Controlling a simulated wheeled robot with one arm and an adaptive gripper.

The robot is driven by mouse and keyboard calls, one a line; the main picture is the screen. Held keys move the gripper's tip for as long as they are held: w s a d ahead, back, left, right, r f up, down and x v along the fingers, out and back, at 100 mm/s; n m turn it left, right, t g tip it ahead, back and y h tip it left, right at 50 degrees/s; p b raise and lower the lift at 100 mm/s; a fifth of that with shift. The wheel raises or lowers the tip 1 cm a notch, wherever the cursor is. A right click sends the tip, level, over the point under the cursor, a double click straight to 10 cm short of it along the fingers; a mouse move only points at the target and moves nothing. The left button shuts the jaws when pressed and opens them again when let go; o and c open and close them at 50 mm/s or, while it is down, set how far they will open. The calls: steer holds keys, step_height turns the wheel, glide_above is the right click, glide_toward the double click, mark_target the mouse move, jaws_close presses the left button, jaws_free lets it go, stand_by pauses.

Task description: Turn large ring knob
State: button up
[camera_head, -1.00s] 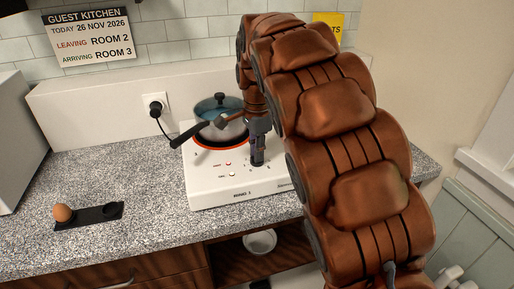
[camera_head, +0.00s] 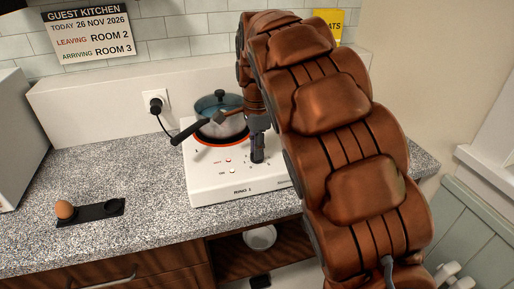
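A white portable hob (camera_head: 204,186) sits on the speckled counter, with a red-orange ring glowing around its plate. A pot (camera_head: 224,128) with a glass lid stands on the plate, its dark handle pointing left. My gripper (camera_head: 257,157) points down at the right front part of the hob's panel, its fingers close together. The ring knob cannot be made out; the gripper appears to cover that spot. Whether the fingers hold the knob is too small to tell. Two small indicator lights (camera_head: 229,160) show left of the gripper.
A brown egg (camera_head: 64,209) sits in a black holder (camera_head: 103,211) at the left. A plug and cable (camera_head: 156,104) are at the wall behind. A white bowl (camera_head: 260,238) is on the open shelf below. The counter between holder and hob is clear.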

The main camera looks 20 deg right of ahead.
steer(key=shift+o, duration=1.1)
step_height(320, 180, up, 12)
stand_by(0.5)
steer(key=s+f+n+p, duration=0.1)
steer(key=s+f+n, duration=0.4)
steer(key=s, duration=0.6)
steer(key=s+f+n+g+p, duration=0.1)
steer(key=s+f+n, duration=0.3)
steer(key=s+n, duration=0.3)
steer(key=s+f+n+p, duration=0.1)
steer(key=s+f+n, duration=0.4)
steer(key=s, duration=1.2)
steer(key=shift+f+n+g+p, duration=0.3)
steer(key=shift+f+n+g, duration=0.1)
steer(key=shift+n, duration=0.1)
